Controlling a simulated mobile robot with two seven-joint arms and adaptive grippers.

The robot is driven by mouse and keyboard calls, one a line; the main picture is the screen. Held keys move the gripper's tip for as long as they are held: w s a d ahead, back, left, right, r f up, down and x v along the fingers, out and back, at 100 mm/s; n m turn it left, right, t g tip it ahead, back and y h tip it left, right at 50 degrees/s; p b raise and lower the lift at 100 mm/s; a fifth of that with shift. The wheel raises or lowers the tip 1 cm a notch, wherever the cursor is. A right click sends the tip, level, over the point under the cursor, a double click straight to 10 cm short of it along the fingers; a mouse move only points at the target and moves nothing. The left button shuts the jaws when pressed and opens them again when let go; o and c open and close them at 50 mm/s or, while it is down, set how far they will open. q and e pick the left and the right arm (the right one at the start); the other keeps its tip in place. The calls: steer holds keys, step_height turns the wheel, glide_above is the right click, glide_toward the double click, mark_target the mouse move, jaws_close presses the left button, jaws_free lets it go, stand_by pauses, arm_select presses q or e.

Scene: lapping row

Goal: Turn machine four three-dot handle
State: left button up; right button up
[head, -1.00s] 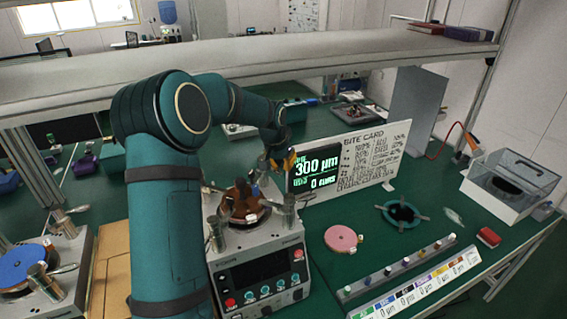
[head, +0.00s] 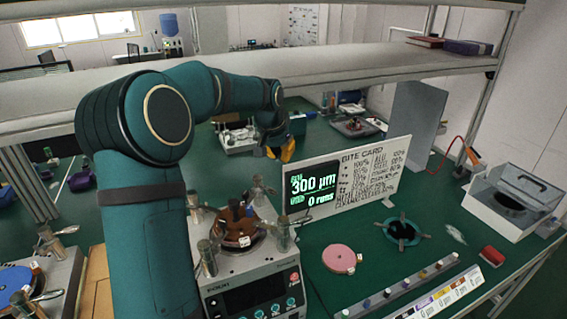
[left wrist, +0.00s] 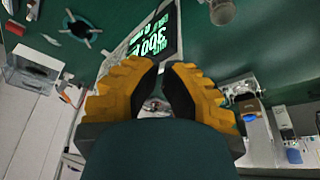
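The nearest machine (head: 245,266) stands at lower middle in the head view, with a brown round plate (head: 238,240) and a dark control panel. Metal handles on posts stand around the plate, including a back handle (head: 258,190), a front-left post (head: 208,258) and a right post (head: 283,234). I cannot make out dots on any. My left gripper (head: 281,152) is beyond the machine, apart from the handles. In the left wrist view its yellow fingers (left wrist: 162,66) nearly meet at the tips, nothing held. My right gripper is out of view.
A bite card with a display (head: 345,182) stands right of the machine. A pink disc (head: 340,258), a teal ring (head: 402,231), a clear box (head: 512,193) and a row of knobs (head: 410,286) lie right. Another machine (head: 50,285) is at left. A shelf (head: 350,62) spans above.

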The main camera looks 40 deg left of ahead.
arm_select(q)
steer(key=shift+s+r, duration=0.15)
steer(key=shift+r, duration=0.1)
jaws_close()
steer(key=m+t+h+b, duration=0.1)
steer(key=m+b, duration=0.2)
steer(key=b, duration=0.4)
glide_toward(264, 187)
steer(key=s+d, duration=0.3)
steer(key=shift+s+d, duration=0.15)
steer(key=shift+s, duration=0.2)
steer(key=x, duration=0.4)
steer(key=b+x, duration=0.1)
steer(key=x, duration=0.4)
steer(key=shift+w+f, duration=0.15)
steer(key=shift+w, duration=0.2)
steer(key=shift+w+d, duration=0.2)
steer(key=shift+w, duration=0.6)
